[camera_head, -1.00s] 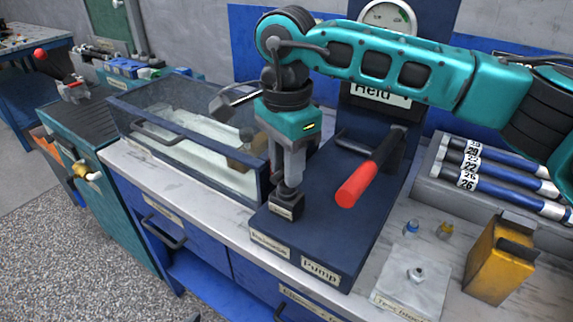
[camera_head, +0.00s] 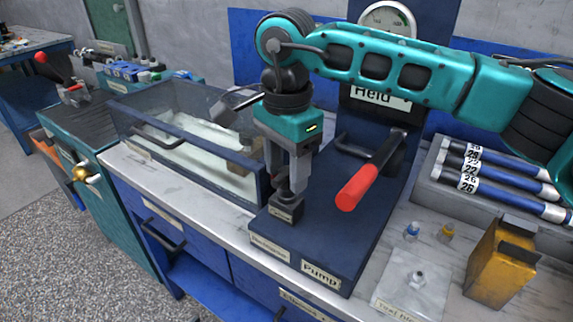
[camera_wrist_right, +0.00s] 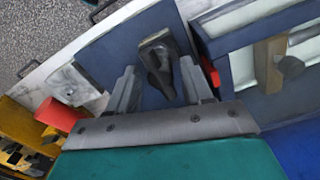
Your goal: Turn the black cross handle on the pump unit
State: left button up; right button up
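The black cross handle (camera_head: 285,193) sits on a small dark block at the front left of the dark blue pump unit (camera_head: 335,225). My right gripper (camera_head: 287,180) points down over it from above. In the right wrist view the handle (camera_wrist_right: 158,62) lies between the two grey fingers of the gripper (camera_wrist_right: 160,78), with gaps on both sides. The fingers are apart and empty. The arm and fingers hide part of the handle in the head view. My left gripper is not in view.
A red-gripped lever (camera_head: 360,188) stands right of the handle on the pump unit. A clear-walled tank (camera_head: 190,150) is at the left. A yellow block (camera_head: 500,265), small fittings (camera_head: 412,232) and blue cylinders (camera_head: 500,180) lie to the right.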

aim_at(286, 170)
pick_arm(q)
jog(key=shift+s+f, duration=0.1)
pick_arm(e)
jog(key=shift+r, duration=0.2)
pick_arm(q)
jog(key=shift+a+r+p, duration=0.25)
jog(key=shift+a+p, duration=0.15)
jog(key=shift+p, duration=0.35)
pick_arm(e)
notch_tip(286, 170, up, 13)
jog(key=shift+f, duration=0.2)
